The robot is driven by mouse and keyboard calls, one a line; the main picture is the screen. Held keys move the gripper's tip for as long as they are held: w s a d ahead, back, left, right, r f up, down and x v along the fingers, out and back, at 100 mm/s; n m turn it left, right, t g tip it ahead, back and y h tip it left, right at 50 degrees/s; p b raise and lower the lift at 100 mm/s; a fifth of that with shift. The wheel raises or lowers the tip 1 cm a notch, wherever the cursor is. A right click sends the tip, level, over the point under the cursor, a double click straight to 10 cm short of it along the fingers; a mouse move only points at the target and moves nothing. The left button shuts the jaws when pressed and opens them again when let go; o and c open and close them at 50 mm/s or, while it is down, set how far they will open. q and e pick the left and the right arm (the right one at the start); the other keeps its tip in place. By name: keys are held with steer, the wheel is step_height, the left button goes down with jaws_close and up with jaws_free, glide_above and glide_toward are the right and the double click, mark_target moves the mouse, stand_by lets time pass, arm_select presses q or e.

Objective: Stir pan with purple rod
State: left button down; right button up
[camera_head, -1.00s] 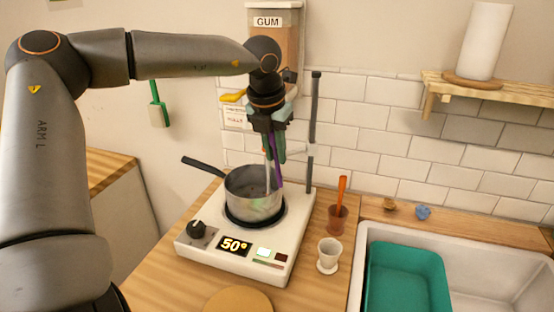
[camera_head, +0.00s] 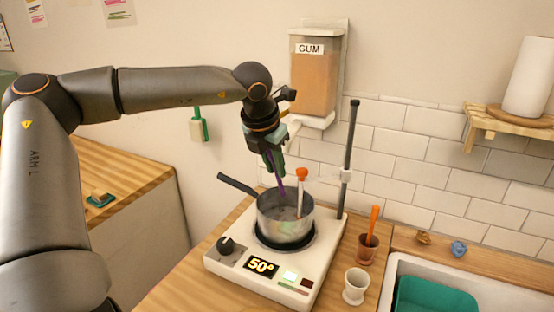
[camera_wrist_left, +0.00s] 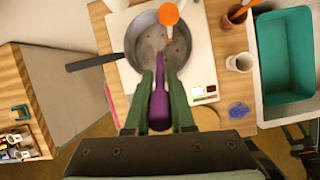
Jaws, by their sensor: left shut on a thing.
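A grey metal pan (camera_head: 287,228) with a dark handle (camera_head: 238,184) sits on a white hot plate (camera_head: 236,266) whose display reads 50°. My left gripper (camera_head: 272,162) is above the pan, shut on a purple rod (camera_head: 280,189). The rod slants down and its lower part reaches into the pan opening; I cannot tell if the tip touches the bottom. In the left wrist view the purple rod (camera_wrist_left: 160,103) is between the green fingers, with the pan (camera_wrist_left: 146,36) beyond. My right gripper is not in view.
A white probe with an orange top (camera_head: 301,175) stands in the pan, right of the rod. A dark upright post (camera_head: 349,150) rises behind the plate. A white cup (camera_head: 355,286) and a brown pot (camera_head: 367,249) stand to the right. A green basin (camera_head: 432,297) is in the sink.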

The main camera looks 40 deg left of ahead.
arm_select(q)
step_height(320, 180, down, 11)
steer(key=w+b, duration=0.1)
steer(key=b, duration=0.8)
steer(key=shift+w+a, duration=0.15)
steer(key=shift+a, duration=0.05)
steer(key=shift+w+r, duration=0.15)
stand_by(0.3)
